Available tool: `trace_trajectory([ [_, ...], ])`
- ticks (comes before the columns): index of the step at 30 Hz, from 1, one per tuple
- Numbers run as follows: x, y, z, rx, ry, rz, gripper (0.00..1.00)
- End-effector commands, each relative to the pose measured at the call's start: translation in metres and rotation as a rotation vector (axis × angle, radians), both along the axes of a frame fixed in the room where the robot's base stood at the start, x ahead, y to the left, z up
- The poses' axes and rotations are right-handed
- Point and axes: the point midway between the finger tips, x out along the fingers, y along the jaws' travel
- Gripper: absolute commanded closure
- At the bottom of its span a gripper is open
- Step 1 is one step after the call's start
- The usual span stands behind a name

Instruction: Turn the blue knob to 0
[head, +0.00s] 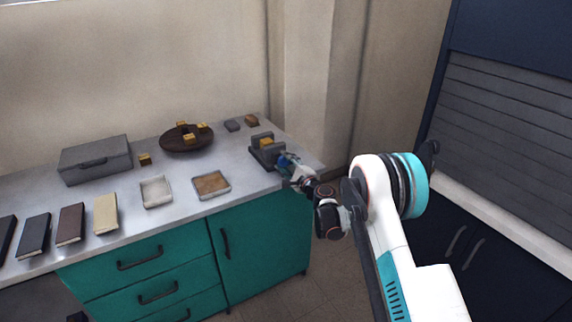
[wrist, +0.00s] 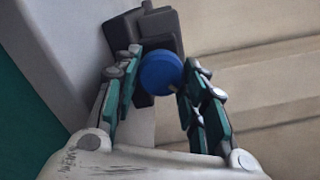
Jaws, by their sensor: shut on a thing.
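The blue knob (wrist: 160,72) is round and sits on the side of a dark grey device (wrist: 150,30) in the wrist view. My gripper (wrist: 163,62) has one finger on each side of the knob and is shut on it. In the head view the knob (head: 283,160) shows only as a small blue patch, partly hidden by my gripper (head: 288,166). The device (head: 262,156) stands near the counter's right end, with a yellow block in it. I cannot read any numbers or tell the knob's setting.
The grey counter (head: 240,185) has green drawers below. A round brown tray (head: 172,146) with yellow blocks, a grey box (head: 95,159), two shallow trays and several book-like slabs stand left of the device. The wall corner (head: 305,90) is close behind. Floor is open right of the counter.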

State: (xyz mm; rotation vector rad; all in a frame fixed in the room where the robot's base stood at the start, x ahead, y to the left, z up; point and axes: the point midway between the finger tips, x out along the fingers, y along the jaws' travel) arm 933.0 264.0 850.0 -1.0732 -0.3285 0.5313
Motion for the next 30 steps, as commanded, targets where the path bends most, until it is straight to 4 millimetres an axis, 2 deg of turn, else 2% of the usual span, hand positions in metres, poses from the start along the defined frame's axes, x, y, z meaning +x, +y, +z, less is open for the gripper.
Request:
trace_trajectory([
  [18, -0.0004, 0.0001, 0.0011, -0.481, -0.324, 0.001, 0.85],
  [30, -0.0007, 0.0004, 0.0017, -0.709, -0.478, 0.002, 0.85],
])
